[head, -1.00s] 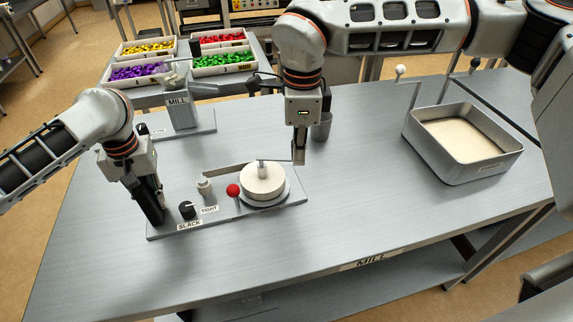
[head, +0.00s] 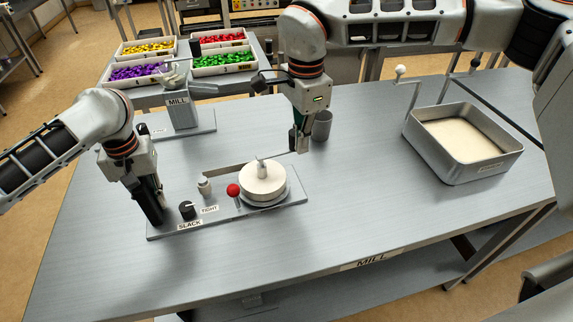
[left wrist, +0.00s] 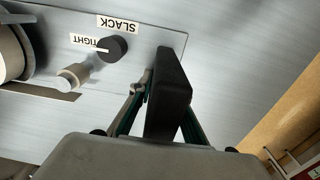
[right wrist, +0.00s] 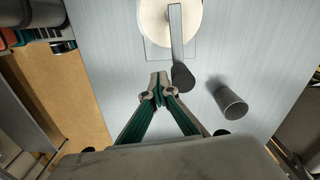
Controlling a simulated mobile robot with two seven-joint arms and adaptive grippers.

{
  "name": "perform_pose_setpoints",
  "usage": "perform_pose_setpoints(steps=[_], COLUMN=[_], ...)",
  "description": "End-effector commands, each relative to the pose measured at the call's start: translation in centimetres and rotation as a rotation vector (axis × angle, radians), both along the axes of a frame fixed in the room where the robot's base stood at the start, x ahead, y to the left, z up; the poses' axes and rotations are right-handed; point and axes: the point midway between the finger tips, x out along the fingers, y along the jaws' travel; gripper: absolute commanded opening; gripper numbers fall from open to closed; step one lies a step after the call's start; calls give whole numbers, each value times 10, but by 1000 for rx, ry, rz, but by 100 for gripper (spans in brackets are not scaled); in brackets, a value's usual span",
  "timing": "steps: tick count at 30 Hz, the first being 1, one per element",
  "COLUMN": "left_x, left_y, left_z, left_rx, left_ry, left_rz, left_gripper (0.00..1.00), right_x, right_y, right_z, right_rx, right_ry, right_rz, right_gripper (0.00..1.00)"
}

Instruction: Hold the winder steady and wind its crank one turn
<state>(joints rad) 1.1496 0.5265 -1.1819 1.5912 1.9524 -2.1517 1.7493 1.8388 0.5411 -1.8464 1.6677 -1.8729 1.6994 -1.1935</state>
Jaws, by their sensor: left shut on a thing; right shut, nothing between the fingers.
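The winder's grey plate (head: 225,217) lies on the table, with a cream drum (head: 264,184) at its right end. My left gripper (head: 146,187) is shut on a black upright grip (left wrist: 171,92) at the plate's left end. In the right wrist view, a grey crank arm (right wrist: 176,38) runs from the drum to a dark handle (right wrist: 183,77). My right gripper (head: 300,148) is shut and empty above the table by the drum. Its fingertips (right wrist: 158,82) are beside the handle, apart from it in the picture.
A red ball lever (head: 233,190) and a SLACK/TIGHT knob (head: 187,210) stand on the plate. A grey cup (head: 323,126) is close behind my right gripper. The mill (head: 179,112) stands behind the winder, and a metal tray (head: 464,172) to the right. The front table area is clear.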

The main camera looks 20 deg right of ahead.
Motion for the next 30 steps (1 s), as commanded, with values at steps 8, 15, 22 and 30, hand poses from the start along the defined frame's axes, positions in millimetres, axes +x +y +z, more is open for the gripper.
perform_pose_setpoints(steps=[8,15,22,30], left_x=[-1,-1,-1,-1], left_y=[0,-1,-1,-1], left_z=[-1,-1,-2,-2], left_rx=[0,0,0,0], left_ry=[3,4,4,4], left_rz=[-3,-3,-2,-2], left_gripper=[0,0,0,0], right_x=[-2,-17,-22,-21], right_y=[1,6,8,8], right_z=[0,0,5,29], right_rx=[0,0,0,0], right_ry=[-2,-1,-2,-3], right_rz=[-1,1,-3,-3], right_gripper=[0,0,0,0])
